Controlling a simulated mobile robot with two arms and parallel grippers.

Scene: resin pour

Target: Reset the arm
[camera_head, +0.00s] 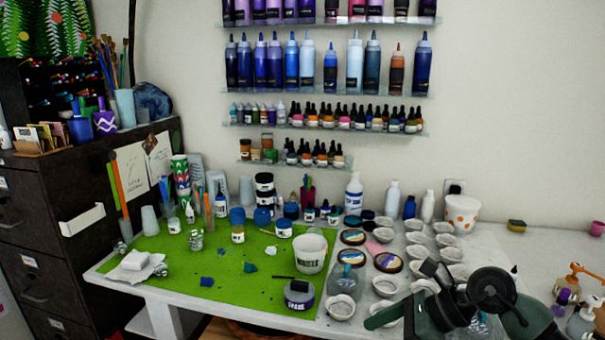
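My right arm and gripper (424,305), dark green and black, come in at the lower right. They are over the front right of the white table (185,293), in front of the small pale cups (385,285). A green part points left near the table's front. The fingertips are not clear, so I cannot tell whether the gripper is open or shut, or whether it holds anything. My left gripper is not in view.
A green mat (180,258) covers the table's left part, with a white tub (311,250) and a dark round container (299,294) on it. Several bottles line the table's back. Pump bottles (583,322) stand at the far right. A dark cabinet (75,190) is at left.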

